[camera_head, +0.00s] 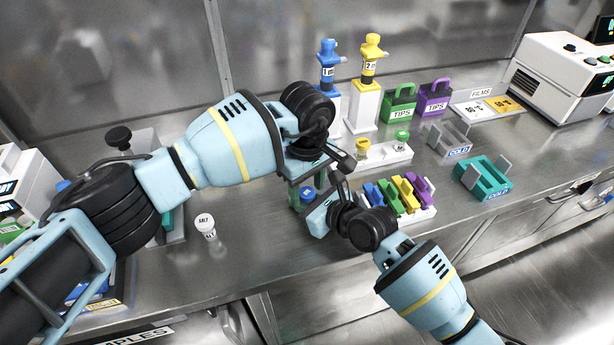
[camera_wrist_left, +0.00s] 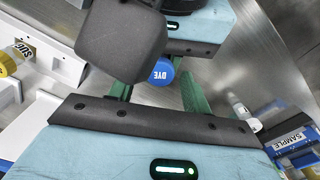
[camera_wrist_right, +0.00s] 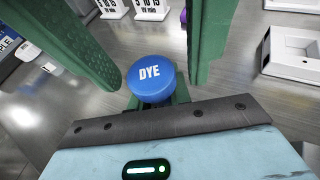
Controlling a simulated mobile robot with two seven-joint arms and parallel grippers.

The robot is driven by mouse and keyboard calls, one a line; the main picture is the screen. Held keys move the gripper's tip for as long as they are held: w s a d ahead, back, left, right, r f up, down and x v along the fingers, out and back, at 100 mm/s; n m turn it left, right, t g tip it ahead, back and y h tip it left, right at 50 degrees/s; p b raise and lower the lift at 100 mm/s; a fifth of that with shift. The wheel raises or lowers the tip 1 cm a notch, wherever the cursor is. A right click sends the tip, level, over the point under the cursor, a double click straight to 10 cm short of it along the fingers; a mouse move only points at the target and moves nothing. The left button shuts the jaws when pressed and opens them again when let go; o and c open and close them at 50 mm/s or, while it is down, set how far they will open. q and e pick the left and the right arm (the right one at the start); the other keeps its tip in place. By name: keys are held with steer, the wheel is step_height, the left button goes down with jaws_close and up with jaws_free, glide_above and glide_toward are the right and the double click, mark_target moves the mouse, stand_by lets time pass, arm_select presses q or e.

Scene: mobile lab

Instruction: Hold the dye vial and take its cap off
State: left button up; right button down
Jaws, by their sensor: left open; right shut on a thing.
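The dye vial shows by its round blue cap marked DYE (camera_wrist_right: 151,76); the cap also shows in the left wrist view (camera_wrist_left: 161,72) and, small, in the head view (camera_head: 307,193). My right gripper (camera_wrist_right: 162,98) is shut on the vial below the cap, and the cap is on. The vial body is mostly hidden by the cap and fingers. My left gripper (camera_wrist_left: 158,92) is open, with its green fingers on either side of the cap. In the right wrist view those fingers stand clear of the cap at left and right.
A rack of coloured pieces (camera_head: 427,215) stands close right of the grippers, with a white vial holder (camera_head: 385,161) behind it. Pipettes on white stands (camera_head: 362,105) rise farther back. A salt jar (camera_head: 206,226) stands at left. Bare steel bench (camera_head: 260,250) lies in front.

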mark_target(307, 192)
arm_select(q)
steer(key=shift+f, duration=0.1)
steer(key=c, duration=1)
steer(key=n, duration=0.6)
steer(key=shift+n, duration=0.4)
steer(key=o, duration=1.1)
steer(key=shift+r, duration=2.3)
steer(key=shift+c, duration=0.5)
